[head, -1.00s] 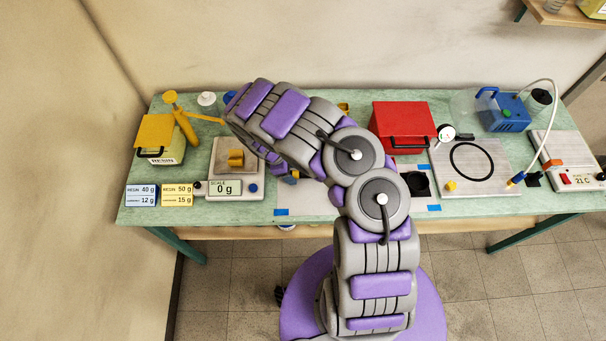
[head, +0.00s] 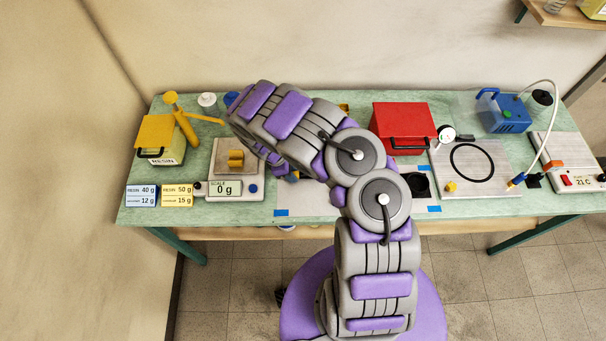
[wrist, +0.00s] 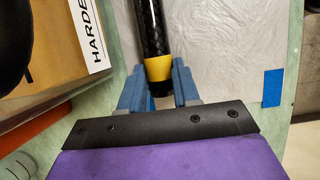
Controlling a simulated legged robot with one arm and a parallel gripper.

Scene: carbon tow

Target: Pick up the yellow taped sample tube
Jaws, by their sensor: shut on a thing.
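The sample tube (wrist: 151,30) is black with a yellow tape band (wrist: 158,68) near its end. In the wrist view it runs up from between the blue fingers of my gripper (wrist: 158,86). The fingers are shut on it around the taped end, one on each side. The tube is over or on a pale, wrinkled sheet (wrist: 215,40); I cannot tell whether it touches it. In the head view my arm hides the tube and most of my gripper.
A scale (head: 253,187) reading 0 g stands left of my arm, with a yellow resin container (head: 160,145) beyond. A red box (head: 403,124), a plate with a black ring (head: 493,180) and a blue pump (head: 507,112) stand to the right. Blue tape (wrist: 272,87) marks the sheet.

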